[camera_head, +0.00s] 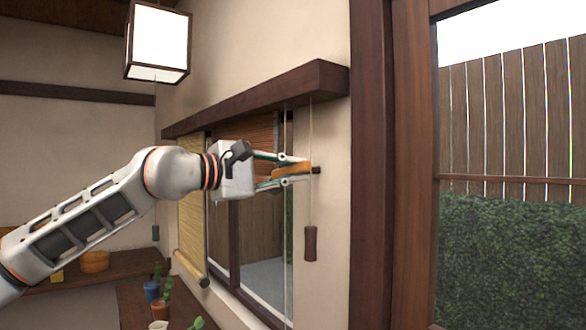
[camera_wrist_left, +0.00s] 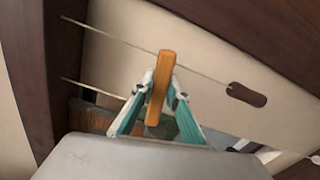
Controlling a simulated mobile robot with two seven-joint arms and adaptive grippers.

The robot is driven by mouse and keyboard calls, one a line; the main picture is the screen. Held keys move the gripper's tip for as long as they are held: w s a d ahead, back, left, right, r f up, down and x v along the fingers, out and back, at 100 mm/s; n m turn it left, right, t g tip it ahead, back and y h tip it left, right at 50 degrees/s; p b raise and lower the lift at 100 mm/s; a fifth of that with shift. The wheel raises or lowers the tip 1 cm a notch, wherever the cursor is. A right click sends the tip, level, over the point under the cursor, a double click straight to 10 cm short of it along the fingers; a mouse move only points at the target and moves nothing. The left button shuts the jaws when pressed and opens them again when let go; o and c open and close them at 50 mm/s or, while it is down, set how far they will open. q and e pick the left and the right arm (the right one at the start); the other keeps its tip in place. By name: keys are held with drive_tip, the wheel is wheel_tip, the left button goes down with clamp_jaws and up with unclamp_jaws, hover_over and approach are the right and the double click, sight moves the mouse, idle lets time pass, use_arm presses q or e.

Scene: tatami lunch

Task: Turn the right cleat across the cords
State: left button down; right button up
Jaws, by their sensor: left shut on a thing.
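The cleat (camera_head: 293,171) is an orange-brown wooden bar on the wall beside the window. In the head view it lies nearly level, and a dark stub shows at its right end. My left gripper (camera_head: 300,170) is shut on it. In the wrist view the gripper (camera_wrist_left: 159,93) has its fingers on both sides of the cleat (camera_wrist_left: 163,75). One cord (camera_wrist_left: 110,37) runs behind the cleat's upper part, and the cleat points across it. This cord (camera_head: 310,130) ends in a dark wooden pull (camera_head: 310,243). A second cord (camera_head: 285,240) hangs to its left.
A dark wooden ledge (camera_head: 260,95) juts out above the gripper. A rolled blind (camera_head: 192,225) hangs at the window to the left. A lantern (camera_head: 158,45) hangs at upper left. Potted plants (camera_head: 160,308) stand low. A dark post (camera_head: 371,170) rises at right.

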use_arm(q)
drive_tip(key=shift+m, duration=1.1)
drive_tip(key=shift+f, duration=0.15)
drive_tip(key=c, duration=2)
unclamp_jaws()
drive_tip(key=shift+s, duration=0.1)
drive_tip(key=shift+o, duration=0.2)
drive_tip(key=v, duration=1.2)
